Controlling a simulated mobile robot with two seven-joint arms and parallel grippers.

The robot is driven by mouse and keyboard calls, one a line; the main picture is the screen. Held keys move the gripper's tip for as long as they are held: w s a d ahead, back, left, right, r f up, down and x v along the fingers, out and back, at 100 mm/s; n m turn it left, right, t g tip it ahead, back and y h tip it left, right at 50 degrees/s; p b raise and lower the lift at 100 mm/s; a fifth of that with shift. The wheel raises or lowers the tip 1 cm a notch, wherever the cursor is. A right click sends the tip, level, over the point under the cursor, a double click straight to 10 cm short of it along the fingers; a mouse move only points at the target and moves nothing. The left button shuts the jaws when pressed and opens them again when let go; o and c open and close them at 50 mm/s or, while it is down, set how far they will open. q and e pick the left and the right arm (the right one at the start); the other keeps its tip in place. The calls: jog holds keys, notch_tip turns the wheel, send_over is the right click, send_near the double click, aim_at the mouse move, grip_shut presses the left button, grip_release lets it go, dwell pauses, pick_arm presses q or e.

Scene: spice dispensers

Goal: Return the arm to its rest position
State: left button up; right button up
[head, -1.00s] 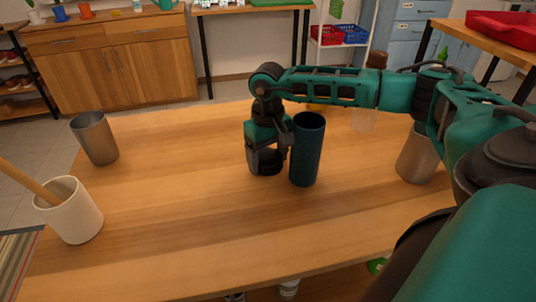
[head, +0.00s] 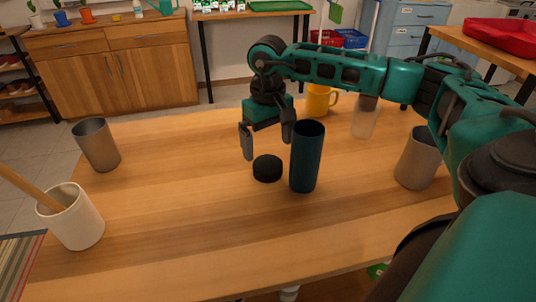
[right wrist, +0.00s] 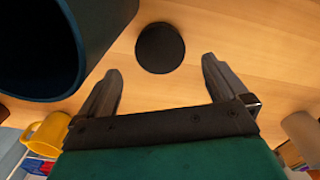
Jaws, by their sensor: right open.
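My right gripper (head: 267,142) is open and empty above the wooden table, its fingers pointing down. Its two spread fingers also show in the right wrist view (right wrist: 160,90). A round black lid-like piece (head: 267,168) lies on the table just below and in front of the fingers, apart from them; it also shows in the right wrist view (right wrist: 160,48). A dark blue open cup (head: 306,160) stands upright just right of the black piece, close to the right finger. My right arm reaches in from the right. My left gripper is not in view.
The table (head: 190,215) also holds a grey metal cup (head: 97,146), a white crock (head: 76,222) with a wooden handle, a yellow mug (head: 318,103), a clear container (head: 366,122) and another grey cup (head: 416,160). The table's front middle is clear.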

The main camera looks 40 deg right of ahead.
notch_tip(320, 180, up, 5)
jog(key=shift+r, duration=0.2)
